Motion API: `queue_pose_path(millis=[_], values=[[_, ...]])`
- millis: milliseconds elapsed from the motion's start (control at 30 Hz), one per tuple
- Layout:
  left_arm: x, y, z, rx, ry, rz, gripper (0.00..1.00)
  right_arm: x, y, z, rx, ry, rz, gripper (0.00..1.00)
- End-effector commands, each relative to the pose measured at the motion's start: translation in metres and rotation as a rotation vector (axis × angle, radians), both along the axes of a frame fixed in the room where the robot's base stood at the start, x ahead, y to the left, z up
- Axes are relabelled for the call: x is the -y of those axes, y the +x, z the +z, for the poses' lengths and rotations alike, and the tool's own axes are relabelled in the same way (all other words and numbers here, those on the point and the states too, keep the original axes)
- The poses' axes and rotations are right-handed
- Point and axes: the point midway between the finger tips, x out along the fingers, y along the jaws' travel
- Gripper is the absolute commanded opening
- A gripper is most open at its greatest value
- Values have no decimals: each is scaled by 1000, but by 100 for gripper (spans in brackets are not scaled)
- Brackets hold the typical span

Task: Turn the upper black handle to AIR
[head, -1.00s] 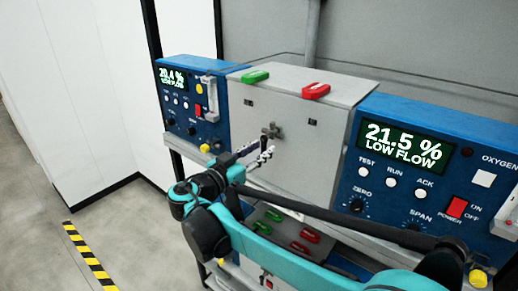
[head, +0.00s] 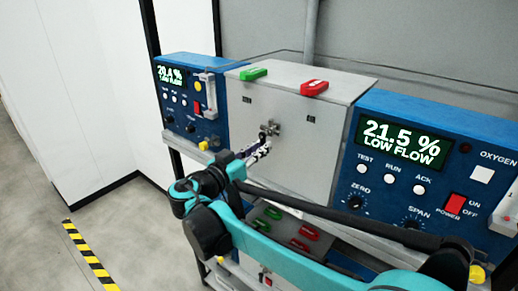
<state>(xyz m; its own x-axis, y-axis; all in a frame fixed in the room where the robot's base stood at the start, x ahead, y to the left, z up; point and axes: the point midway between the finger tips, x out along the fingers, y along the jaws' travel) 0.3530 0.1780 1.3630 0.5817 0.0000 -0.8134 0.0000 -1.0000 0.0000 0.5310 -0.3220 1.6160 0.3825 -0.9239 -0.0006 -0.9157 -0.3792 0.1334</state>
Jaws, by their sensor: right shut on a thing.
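The upper black handle (head: 272,127) is a small dark cross-shaped knob on the front of the upper light grey box (head: 240,115). Its lower part is partly covered by my gripper. My right gripper (head: 264,141) comes up from below left, with its fingertips at the lower side of the handle, shut on it. Two small dark labels are on the box front, left and right above the handle; their lettering is too small to read. My left gripper is not in view.
A blue analyser (head: 373,108) reading 21.5 % LOW FLOW stands right of the box, and a smaller blue one (head: 215,62) at left. Green (head: 254,73) and red (head: 314,87) clips lie on top. A lower box with similar clips sits beneath my arm. Floor at left is clear.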

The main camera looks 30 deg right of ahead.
Motion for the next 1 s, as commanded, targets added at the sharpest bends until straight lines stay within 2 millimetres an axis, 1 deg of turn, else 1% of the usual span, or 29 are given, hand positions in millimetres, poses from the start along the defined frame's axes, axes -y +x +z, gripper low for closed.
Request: queue_pose_path(millis=[433,1000], values=[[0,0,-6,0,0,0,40,4,-10,4,-371,-156,1,0],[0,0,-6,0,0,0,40,9,-20,16,-870,-363,0,0]])
